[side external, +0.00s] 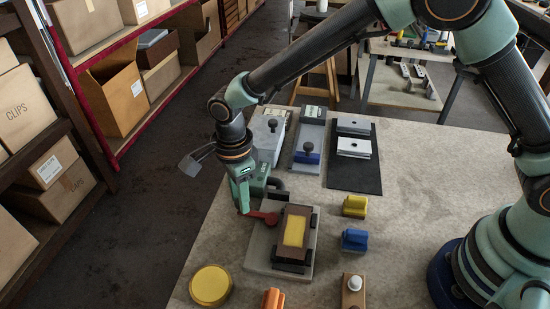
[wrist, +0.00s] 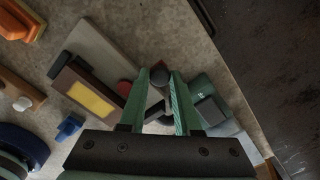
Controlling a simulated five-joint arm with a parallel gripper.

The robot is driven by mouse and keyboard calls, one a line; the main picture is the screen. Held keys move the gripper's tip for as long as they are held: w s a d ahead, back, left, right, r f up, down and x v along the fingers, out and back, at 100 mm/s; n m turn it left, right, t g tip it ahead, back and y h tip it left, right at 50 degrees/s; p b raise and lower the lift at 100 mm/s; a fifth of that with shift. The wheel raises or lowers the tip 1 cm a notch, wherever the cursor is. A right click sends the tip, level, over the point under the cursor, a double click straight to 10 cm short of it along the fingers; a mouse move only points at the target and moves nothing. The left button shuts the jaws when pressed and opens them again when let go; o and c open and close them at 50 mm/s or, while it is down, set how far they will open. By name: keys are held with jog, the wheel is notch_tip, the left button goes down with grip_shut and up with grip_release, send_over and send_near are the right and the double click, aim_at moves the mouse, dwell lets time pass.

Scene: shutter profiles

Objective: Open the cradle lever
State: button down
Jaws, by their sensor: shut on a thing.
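The cradle is a grey base plate (side external: 262,250) near the table's left edge, also in the wrist view (wrist: 103,45). It bears a brown block (side external: 305,212) with a yellow panel (side external: 294,231), between black jaws. The red cradle lever (side external: 265,217) points left from the cradle in the side view. My gripper (side external: 243,207) is at its outer end, pointing down.
Behind the cradle stand grey fixtures with black knobs (side external: 273,124) and a black mat (side external: 354,178) with metal blocks. Yellow (side external: 355,206) and blue (side external: 355,240) pieces lie to the right. A yellow disc (side external: 210,285) lies at front left. Bare table lies further right.

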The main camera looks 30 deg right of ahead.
jog(key=shift+w, duration=0.1)
jog(key=c, duration=0.6)
grip_release()
notch_tip(320, 180, up, 12)
jog(key=shift+r, duration=0.1)
